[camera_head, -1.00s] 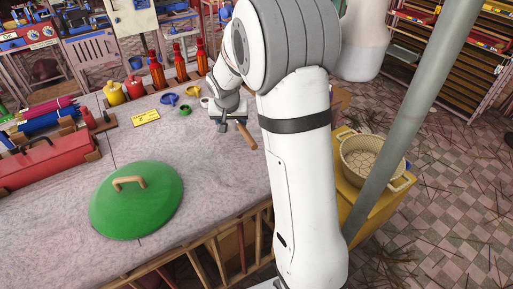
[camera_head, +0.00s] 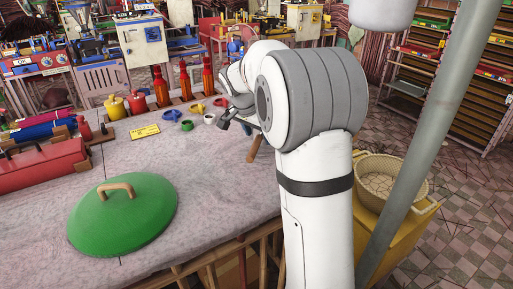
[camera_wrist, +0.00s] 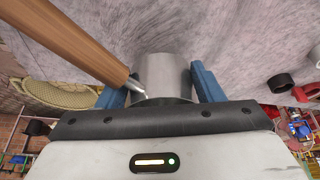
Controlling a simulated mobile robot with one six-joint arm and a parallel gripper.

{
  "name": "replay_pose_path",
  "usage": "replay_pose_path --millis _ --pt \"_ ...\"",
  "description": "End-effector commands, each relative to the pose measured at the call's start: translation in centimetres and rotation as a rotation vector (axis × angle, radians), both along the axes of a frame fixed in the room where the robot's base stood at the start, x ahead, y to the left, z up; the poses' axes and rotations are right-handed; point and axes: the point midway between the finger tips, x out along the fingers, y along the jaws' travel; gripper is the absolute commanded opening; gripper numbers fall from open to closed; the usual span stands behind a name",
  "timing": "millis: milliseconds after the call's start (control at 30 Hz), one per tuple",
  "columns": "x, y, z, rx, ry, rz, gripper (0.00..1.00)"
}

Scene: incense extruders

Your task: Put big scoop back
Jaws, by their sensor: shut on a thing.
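The big scoop shows in the wrist view as a grey metal cup (camera_wrist: 168,72) with a long wooden handle (camera_wrist: 75,42) reaching to the upper left. My gripper (camera_wrist: 163,88) has its two blue fingers on either side of the metal cup and is shut on it. In the head view the scoop's wooden handle (camera_head: 255,147) sticks out below my arm, near the right part of the stone table (camera_head: 220,190). My arm hides most of the gripper and the cup there. I cannot tell how high the scoop is above the table.
Small blue (camera_head: 172,115), yellow (camera_head: 197,108), green (camera_head: 187,126) and white (camera_head: 210,118) cups stand left of my gripper. Red bottles (camera_head: 185,80) stand behind them. A green lid (camera_head: 122,215) lies at front left. A basket (camera_head: 385,180) stands right of my arm.

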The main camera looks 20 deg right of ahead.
Motion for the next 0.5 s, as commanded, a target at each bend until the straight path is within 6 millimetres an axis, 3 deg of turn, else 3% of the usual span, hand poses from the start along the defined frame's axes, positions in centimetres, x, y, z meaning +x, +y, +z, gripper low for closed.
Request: replay_pose_path --millis 300,500 --pt "0.0 0.0 -3.7 0.0 0.002 0.001 0.31" --pt "0.0 -0.1 -4.0 0.0 -0.002 0.001 0.31"
